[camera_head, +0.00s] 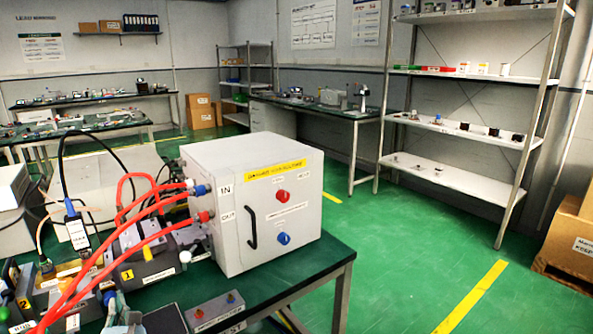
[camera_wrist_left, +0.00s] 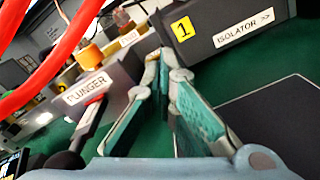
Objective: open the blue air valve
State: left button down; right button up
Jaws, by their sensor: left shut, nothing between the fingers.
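A white box (camera_head: 232,215) stands on the green table, with a black handle on its front. A round blue knob (camera_head: 284,239) sits low on that front, below a red knob (camera_head: 282,195); its label is too small to read. My left gripper (camera_head: 113,300) is at the bottom left of the head view, well left of the blue knob and apart from it. In the left wrist view its teal fingers (camera_wrist_left: 165,65) meet at the tips with nothing between them, near blocks labelled PLUNGER (camera_wrist_left: 88,90) and ISOLATOR (camera_wrist_left: 235,28). My right gripper is not in view.
Red hoses (camera_head: 120,258) run from the box's IN and OUT ports over the dark blocks near my left gripper. A grey box with two small buttons (camera_head: 214,311) lies at the table's front. The green floor on the right is mostly clear.

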aim_at(113, 296)
pick_arm(q)
jog(key=x, duration=0.4)
jog(key=shift+f+b, duration=0.15)
jog(key=shift+b, duration=0.2)
jog(key=shift+r, duration=0.5)
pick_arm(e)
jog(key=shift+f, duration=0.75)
pick_arm(q)
jog(key=shift+r, duration=0.1)
jog(key=shift+s+f, duration=0.1)
jog(key=shift+f, duration=0.1)
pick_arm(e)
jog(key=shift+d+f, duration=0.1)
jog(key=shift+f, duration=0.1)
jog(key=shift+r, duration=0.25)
pick_arm(q)
jog(key=shift+f+p, duration=0.1)
jog(key=shift+p, duration=0.55)
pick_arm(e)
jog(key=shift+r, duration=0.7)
pick_arm(q)
jog(key=shift+f, duration=0.2)
